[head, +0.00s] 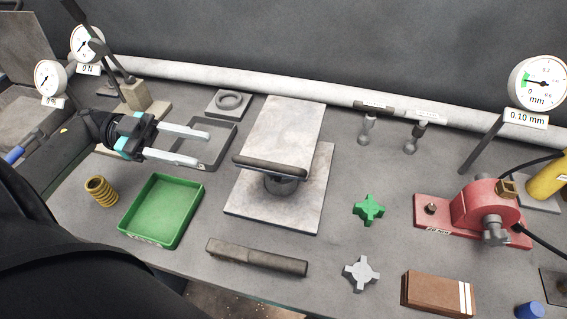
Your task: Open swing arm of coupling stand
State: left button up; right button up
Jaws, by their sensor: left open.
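A red stand (482,208) on a red base plate is at the right of the table; I take it for the coupling stand. A grey metal hub (492,232) sticks out of its front. I cannot tell for sure which part is its swing arm, or whether that is open. A green cross-shaped piece (369,209) and a grey cross-shaped piece (361,273) lie left of it. My left gripper (202,149) is open and empty, its two pale fingers over a dark shallow tray (232,133) at the left, far from the red stand. My right gripper does not show.
A plate assembly with a dark crossbar (270,168) stands mid-table between my left gripper and the red stand. A green tray (162,211), a yellow spring (101,191), a dark bar (257,257) and a brown block (437,293) lie in front. A dial gauge (537,83) stands behind the stand.

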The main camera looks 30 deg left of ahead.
aim_at(296, 173)
pick_arm(q)
jog(key=p+x, duration=0.1)
jog(key=x, duration=1.4)
jog(key=shift+s+d, duration=0.15)
jog(key=shift+d, duration=0.05)
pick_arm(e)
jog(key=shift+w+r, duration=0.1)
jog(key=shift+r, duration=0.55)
pick_arm(q)
grip_shut()
jog(key=shift+f, duration=0.15)
